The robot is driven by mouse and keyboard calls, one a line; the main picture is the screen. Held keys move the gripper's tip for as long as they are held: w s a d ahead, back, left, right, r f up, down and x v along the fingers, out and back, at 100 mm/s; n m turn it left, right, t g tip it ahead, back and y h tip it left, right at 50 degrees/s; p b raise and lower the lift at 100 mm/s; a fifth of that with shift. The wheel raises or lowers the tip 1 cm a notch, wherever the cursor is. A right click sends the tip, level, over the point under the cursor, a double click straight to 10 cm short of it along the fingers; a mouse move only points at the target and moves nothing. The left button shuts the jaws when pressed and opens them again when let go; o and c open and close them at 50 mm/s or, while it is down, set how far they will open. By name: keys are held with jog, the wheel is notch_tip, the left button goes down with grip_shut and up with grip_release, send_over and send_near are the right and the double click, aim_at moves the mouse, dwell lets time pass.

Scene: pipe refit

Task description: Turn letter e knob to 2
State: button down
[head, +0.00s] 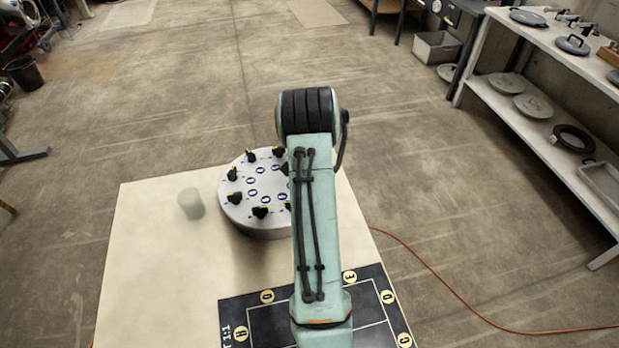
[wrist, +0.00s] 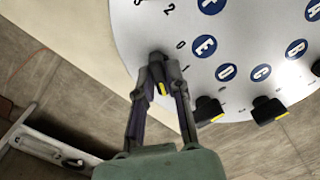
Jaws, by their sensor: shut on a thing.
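A round light-grey panel (head: 262,228) stands on the pale board in the head view, with several black knobs around its edge and blue letter discs inside them. In the wrist view the panel (wrist: 150,30) fills the upper right, and the letter E disc (wrist: 204,46) is just inward of one black knob (wrist: 161,88) with a yellow mark. My gripper (wrist: 158,78) is shut on this knob, one finger on each side. Small printed digits show beside it, partly covered by the fingers. Its exact setting is hard to read.
Two other knobs (wrist: 208,109) (wrist: 268,109) sit close to the right of my gripper. A pale cylinder (head: 191,204) stands left of the panel. A black lettered mat (head: 262,325) lies in front. Shelves (head: 540,110) stand at the right.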

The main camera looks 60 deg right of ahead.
dwell(0.3)
jog(key=c, duration=1.1)
grip_release()
notch_tip(320, 180, up, 12)
